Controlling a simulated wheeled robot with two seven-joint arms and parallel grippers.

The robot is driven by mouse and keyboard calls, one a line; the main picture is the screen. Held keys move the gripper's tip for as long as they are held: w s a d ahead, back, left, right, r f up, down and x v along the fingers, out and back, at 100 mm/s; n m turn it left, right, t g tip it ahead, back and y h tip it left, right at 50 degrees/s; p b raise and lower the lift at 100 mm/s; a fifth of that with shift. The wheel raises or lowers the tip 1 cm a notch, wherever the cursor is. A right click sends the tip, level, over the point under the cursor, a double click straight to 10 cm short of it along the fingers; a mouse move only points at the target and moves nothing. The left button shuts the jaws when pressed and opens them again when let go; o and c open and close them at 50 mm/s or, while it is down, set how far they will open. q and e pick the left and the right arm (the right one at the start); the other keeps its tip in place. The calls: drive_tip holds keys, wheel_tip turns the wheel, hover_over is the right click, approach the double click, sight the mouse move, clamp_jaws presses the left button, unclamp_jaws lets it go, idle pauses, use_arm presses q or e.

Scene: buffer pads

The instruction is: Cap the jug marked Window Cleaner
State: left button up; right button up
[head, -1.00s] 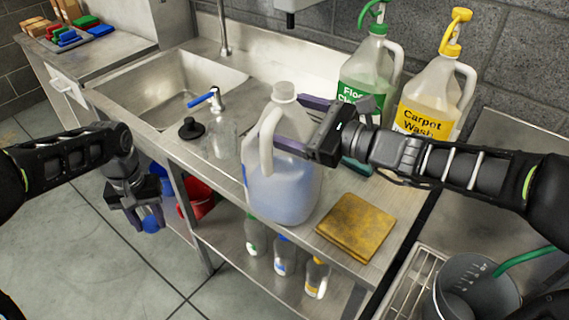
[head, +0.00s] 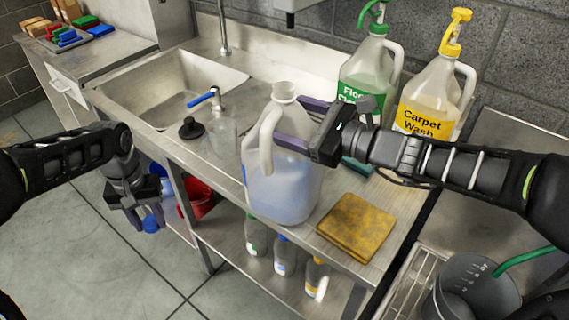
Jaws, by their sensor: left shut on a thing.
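A translucent jug of pale blue liquid (head: 285,185) stands upright on the steel counter. Its looped handle faces left, its neck looks open at the top, and only a sliver of blue label shows at its left edge, with no readable words. My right gripper (head: 298,124) comes in from the right, with one purple-grey finger in front of the jug's shoulder and one behind, closed on it. My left gripper (head: 143,208) is low at the left, outside the counter's front edge. A small blue piece, perhaps a cap (head: 151,225), shows at its fingers, partly hidden.
Floor cleaner (head: 362,70) and Carpet Wash (head: 430,95) jugs with pump tops stand behind. A yellow cloth (head: 357,226) lies right of the jug. A black stopper (head: 191,128) and clear blue-triggered sprayer (head: 222,130) stand left, near the sink (head: 175,90).

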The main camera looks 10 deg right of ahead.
sight(285, 85)
drive_tip(key=c, duration=0.3)
drive_tip(key=shift+r, duration=0.15)
clamp_jaws()
drive_tip(key=shift+r, duration=0.25)
drive_tip(key=shift+r+p, duration=0.75)
drive_tip(key=shift+r, duration=4)
